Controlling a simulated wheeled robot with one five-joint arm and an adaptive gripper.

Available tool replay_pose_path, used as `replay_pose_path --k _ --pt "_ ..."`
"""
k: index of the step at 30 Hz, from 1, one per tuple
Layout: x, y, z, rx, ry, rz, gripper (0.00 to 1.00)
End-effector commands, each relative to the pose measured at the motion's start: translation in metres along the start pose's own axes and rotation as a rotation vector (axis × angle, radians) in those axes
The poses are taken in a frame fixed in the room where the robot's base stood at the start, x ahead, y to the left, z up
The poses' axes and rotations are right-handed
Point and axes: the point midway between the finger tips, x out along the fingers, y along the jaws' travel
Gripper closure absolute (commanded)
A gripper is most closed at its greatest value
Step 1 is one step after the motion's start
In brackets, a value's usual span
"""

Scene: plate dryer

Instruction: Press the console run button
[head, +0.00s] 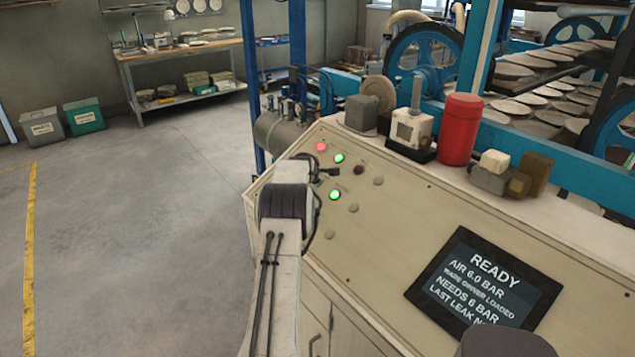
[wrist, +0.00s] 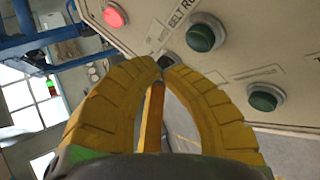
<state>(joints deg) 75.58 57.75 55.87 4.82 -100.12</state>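The pale console (head: 400,235) has a sloping panel with several round buttons. A lit red button (head: 321,146), a lit green button (head: 339,158) and another lit green button (head: 334,195) show beside a dark red button (head: 359,170). In the wrist view my gripper's (wrist: 161,62) yellow fingers curve together at the tips and hold nothing. They lie over the panel, between a lit red button (wrist: 114,15) and a dark green button (wrist: 201,37). Another green button (wrist: 264,98) is to the right. A label reading "BELT R" is partly hidden; I cannot tell which button is run.
A dark screen (head: 484,283) on the console reads READY and AIR 6.0 BAR. A red cylinder (head: 461,129) and a small white device (head: 411,128) stand on the console's back ledge. Open floor (head: 140,230) lies to the left, with a workbench (head: 180,55) behind.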

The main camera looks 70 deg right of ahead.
Motion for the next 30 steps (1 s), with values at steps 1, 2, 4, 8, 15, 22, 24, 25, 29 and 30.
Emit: replay_pose_path --k 1,2,4,8,15,22,24,25,29,30 --pt "0.0041 -0.0078 -0.0036 -0.001 0.003 0.000 1.00" --pt "0.0048 -0.0092 -0.0047 -0.001 0.004 0.000 1.00" --pt "0.0060 -0.0115 -0.0068 -0.002 0.005 0.001 1.00" --pt "0.0067 -0.0132 -0.0088 -0.003 0.007 0.001 1.00" --pt "0.0064 -0.0127 -0.0088 -0.003 0.007 0.001 1.00" --pt "0.0064 -0.0128 -0.0086 -0.003 0.007 0.000 1.00" --pt "0.0064 -0.0128 -0.0086 -0.003 0.007 0.000 1.00" --pt "0.0064 -0.0128 -0.0086 -0.003 0.007 0.000 1.00" --pt "0.0064 -0.0128 -0.0086 -0.003 0.007 0.000 1.00" --pt "0.0064 -0.0128 -0.0086 -0.003 0.007 0.000 1.00"
